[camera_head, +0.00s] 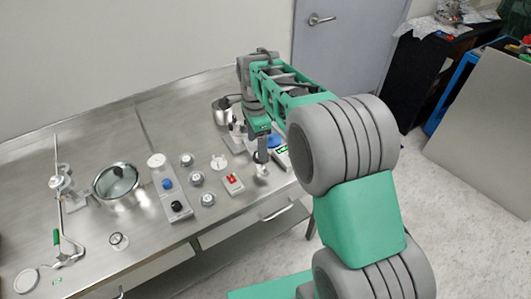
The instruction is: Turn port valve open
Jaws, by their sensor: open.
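My gripper (262,172) hangs from my green arm and points down over the right part of the steel table, near the front edge. It looks small here, and the gap between its fingers is hard to see. I cannot tell for sure which part is the port valve. A small block with a red top (232,183) stands just left of my gripper, apart from it. A grey panel (171,188) with a blue knob (167,183) and a black knob (177,206) lies further left.
A steel pot with a glass lid (118,184) stands on the left of the table (110,135). Several small round fittings (197,178) sit between it and my gripper. A stand with a green-handled tool (57,238) is at far left. Another pot (222,112) stands behind.

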